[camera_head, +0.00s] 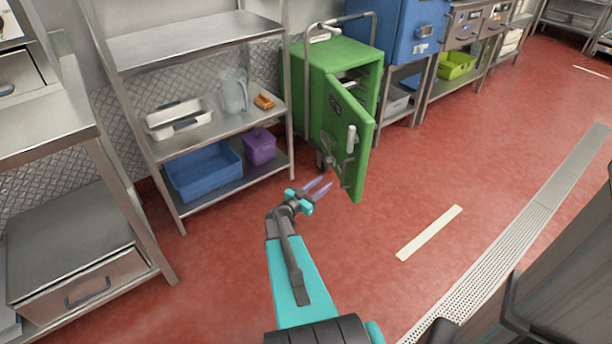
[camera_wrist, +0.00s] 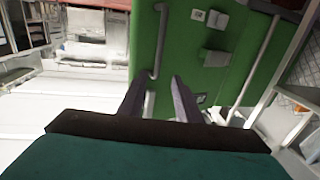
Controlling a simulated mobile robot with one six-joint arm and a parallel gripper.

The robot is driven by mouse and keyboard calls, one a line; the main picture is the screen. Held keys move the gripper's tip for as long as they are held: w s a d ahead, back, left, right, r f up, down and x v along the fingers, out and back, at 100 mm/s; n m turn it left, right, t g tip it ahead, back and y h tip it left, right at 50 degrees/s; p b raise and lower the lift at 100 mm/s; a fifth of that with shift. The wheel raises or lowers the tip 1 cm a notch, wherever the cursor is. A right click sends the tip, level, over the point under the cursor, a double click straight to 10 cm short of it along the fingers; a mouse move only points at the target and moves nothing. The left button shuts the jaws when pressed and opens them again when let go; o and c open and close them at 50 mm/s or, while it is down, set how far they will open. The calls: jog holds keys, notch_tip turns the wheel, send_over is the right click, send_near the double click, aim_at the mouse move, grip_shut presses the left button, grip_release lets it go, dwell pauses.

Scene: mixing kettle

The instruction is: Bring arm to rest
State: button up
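My gripper (camera_head: 317,190) is at the end of my stretched-out teal arm, low in front of the green cabinet (camera_head: 316,84). Its two purple fingers are apart with nothing between them. The cabinet's green door (camera_head: 348,136) stands partly open, with a light handle (camera_head: 350,140) on it. In the head view the fingertips are close to the door's lower left part; I cannot tell whether they touch. The wrist view shows my gripper (camera_wrist: 160,92) with its fingers spread and the green surface (camera_wrist: 195,60) with a long handle (camera_wrist: 161,40) beyond them.
A steel shelf (camera_head: 200,148) at the left holds a metal pan (camera_head: 178,118), a clear jug (camera_head: 234,90), a blue bin (camera_head: 203,172) and a purple container (camera_head: 259,146). A steel drawer unit (camera_head: 85,283) is at the lower left. Red floor (camera_head: 400,200) is clear to the right.

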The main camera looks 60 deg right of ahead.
jog(key=w+a+r+n+t+y+p, duration=0.2)
jog(key=w+a+n+t+p, duration=0.3)
jog(key=w+a, duration=0.7)
jog(key=w+a+r+n+t+y+p, duration=0.15)
jog(key=w+a+n+t+p, duration=0.35)
jog(key=w+a, duration=0.6)
jog(key=w+a+f+n+t+y+p, duration=0.1)
jog(key=a+n+t+y, duration=0.15)
jog(key=a, duration=0.55)
jog(key=w+a+f+n+t+y, duration=0.1)
jog(key=a+n+y, duration=0.15)
jog(key=a, duration=0.55)
jog(key=w+a+f+n+t+y+p, duration=0.15)
jog(key=a+y, duration=0.25)
jog(key=a, duration=0.4)
jog(key=s+a+f+n+g+y+p, duration=0.1)
jog(key=s+a+f+n+g+y, duration=0.2)
jog(key=s+a, duration=0.5)
jog(key=s+a+f+n+g+y+p, duration=0.15)
jog(key=s+a+f+g+y, duration=0.35)
jog(key=a, duration=0.6)
jog(key=s+d+r+m+g+h, duration=0.1)
jog(key=s+g, duration=0.8)
jog(key=s, duration=1.7)
jog(key=shift+s+d+r+h, duration=0.15)
jog(key=shift+d+r+h, duration=0.5)
jog(key=shift+r+h, duration=0.25)
